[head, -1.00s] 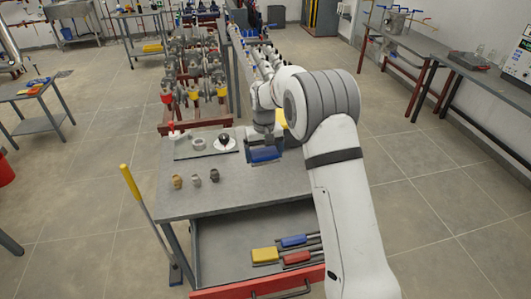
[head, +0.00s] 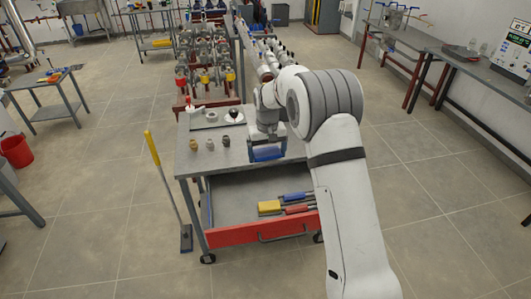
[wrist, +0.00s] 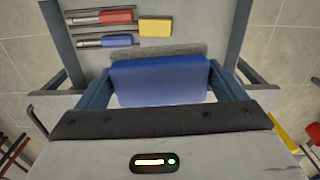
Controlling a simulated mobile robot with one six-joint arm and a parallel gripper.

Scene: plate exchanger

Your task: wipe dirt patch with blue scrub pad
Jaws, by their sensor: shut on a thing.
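My gripper (head: 267,146) is shut on the blue scrub pad (head: 268,154), near the front right part of the workbench top (head: 225,161). In the wrist view, the blue pad (wrist: 158,76) spans the space between the two fingers, with a dark grey strip along its far side. The head view does not clearly show whether the pad touches the bench or hangs above it. I cannot make out a dirt patch in either view; my arm and the pad hide part of the bench.
The bench's red-fronted drawer (head: 262,229) is open, with a yellow block (head: 269,207) and red- and blue-handled tools inside. Several small fittings (head: 210,144) stand on the bench's left. Pipework lies behind. Floor is clear at right.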

